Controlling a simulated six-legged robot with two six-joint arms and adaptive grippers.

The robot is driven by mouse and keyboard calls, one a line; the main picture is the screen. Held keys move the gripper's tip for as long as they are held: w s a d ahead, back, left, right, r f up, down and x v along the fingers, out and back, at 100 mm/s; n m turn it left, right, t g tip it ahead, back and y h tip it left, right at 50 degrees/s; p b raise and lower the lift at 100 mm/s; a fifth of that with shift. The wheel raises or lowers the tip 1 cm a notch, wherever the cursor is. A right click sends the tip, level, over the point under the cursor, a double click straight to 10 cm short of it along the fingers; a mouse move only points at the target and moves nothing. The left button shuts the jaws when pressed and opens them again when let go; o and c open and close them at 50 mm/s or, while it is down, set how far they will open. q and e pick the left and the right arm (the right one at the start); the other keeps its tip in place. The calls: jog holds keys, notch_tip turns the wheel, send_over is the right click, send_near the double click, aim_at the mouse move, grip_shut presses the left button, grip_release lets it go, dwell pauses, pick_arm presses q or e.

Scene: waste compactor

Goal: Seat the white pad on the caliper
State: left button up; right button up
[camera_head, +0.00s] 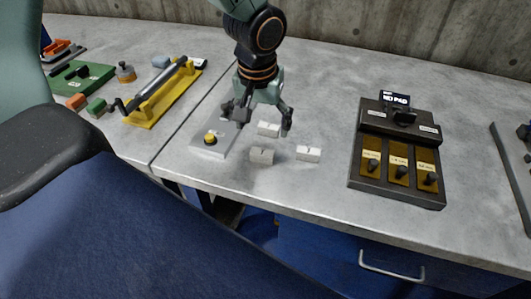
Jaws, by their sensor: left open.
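Three small white blocks lie on the grey bench: one at the back (268,128), one at front left (261,156) and one at front right (308,153). I cannot tell which is the task's pad. My left gripper (264,124) points down over the back block with its fingers spread, one on each side of it in this view. It is open and holds nothing; contact cannot be judged. A dark stand (398,150) on the right has a small display reading "NO PAD" and a black part (404,118) below it, possibly the caliper. My right gripper is not in view.
A pale plate with a yellow button (210,138) lies left of the blocks. A yellow fixture (160,95) and a green board (78,79) are farther left. The bench between blocks and stand is clear. A concrete wall (440,35) stands behind.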

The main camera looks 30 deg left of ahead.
aim_at(262, 152)
pick_arm(q)
jog(key=shift+s+a+f, duration=0.1)
jog(key=shift+a+f, duration=0.15)
jog(key=shift+f, duration=0.25)
jog(key=shift+s+a+f, duration=0.1)
jog(key=shift+a+f, duration=0.1)
jog(key=shift+f, duration=0.3)
jog(key=f+b, duration=0.1)
jog(key=f, duration=0.1)
jog(key=d+f+b, duration=0.1)
jog(key=f, duration=0.2)
jog(key=shift+d+f, duration=0.1)
jog(key=shift+f, duration=0.1)
jog(key=shift+a+f, duration=0.3)
jog(key=shift+f, duration=0.05)
jog(key=shift+w+d+r, duration=0.1)
jog(key=shift+d, duration=0.2)
jog(key=shift+c, duration=0.7)
jog(key=shift+a, duration=0.25)
jog(key=c, duration=0.6)
jog(key=shift+d, duration=0.2)
jog(key=c, duration=0.4)
jog(key=shift+c, duration=0.9)
jog(key=shift+a, duration=0.15)
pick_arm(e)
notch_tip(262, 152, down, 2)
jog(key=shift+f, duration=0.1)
